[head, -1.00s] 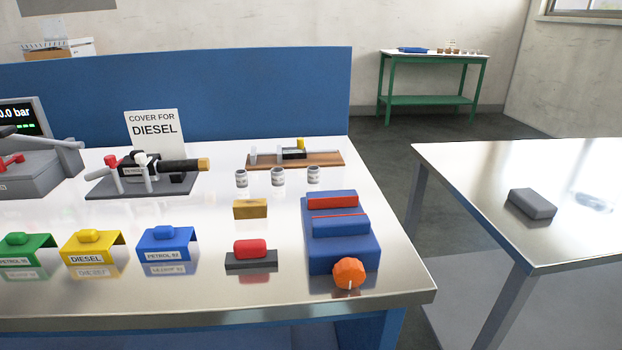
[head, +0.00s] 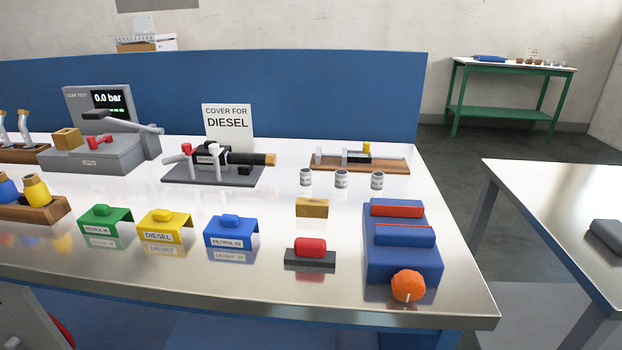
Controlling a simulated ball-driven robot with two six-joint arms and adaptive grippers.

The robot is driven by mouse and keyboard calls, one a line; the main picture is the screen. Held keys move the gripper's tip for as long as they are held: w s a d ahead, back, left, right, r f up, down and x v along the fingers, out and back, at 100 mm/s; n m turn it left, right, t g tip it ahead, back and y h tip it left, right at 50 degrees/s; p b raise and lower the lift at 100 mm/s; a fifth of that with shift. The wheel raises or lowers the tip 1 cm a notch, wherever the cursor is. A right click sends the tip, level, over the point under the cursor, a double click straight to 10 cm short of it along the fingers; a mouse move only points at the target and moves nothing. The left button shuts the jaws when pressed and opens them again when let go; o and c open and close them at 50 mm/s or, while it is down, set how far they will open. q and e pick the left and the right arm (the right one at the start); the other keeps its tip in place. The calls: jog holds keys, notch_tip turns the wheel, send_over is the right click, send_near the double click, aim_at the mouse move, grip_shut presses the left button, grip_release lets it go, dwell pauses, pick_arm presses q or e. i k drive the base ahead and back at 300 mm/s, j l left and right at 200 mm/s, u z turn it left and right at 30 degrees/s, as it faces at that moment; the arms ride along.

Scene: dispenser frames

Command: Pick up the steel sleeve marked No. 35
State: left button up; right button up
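Three small steel sleeves stand upright in a row on the steel bench, left (head: 306,177), middle (head: 341,178) and right (head: 377,180). Each has a pale band with dark marking, too small to read, so I cannot tell which is No. 35. They stand apart from each other, in front of a wooden board. Neither of my grippers is in view.
Behind the sleeves lies a wooden board (head: 394,164) with a small fixture. In front are a brass block (head: 312,207), a red-topped block (head: 310,247) and a blue device with an orange knob (head: 407,286). Coloured covers (head: 230,232) stand left. A second table (head: 540,190) is right.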

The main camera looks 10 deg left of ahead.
aim_at(305, 174)
jog(key=k+l+u, duration=0.2)
jog(key=l+u, duration=0.2)
jog(key=k+l+u, duration=0.25)
jog(key=l+u, duration=0.15)
jog(key=k+l+u, duration=0.45)
jog(key=i, duration=0.1)
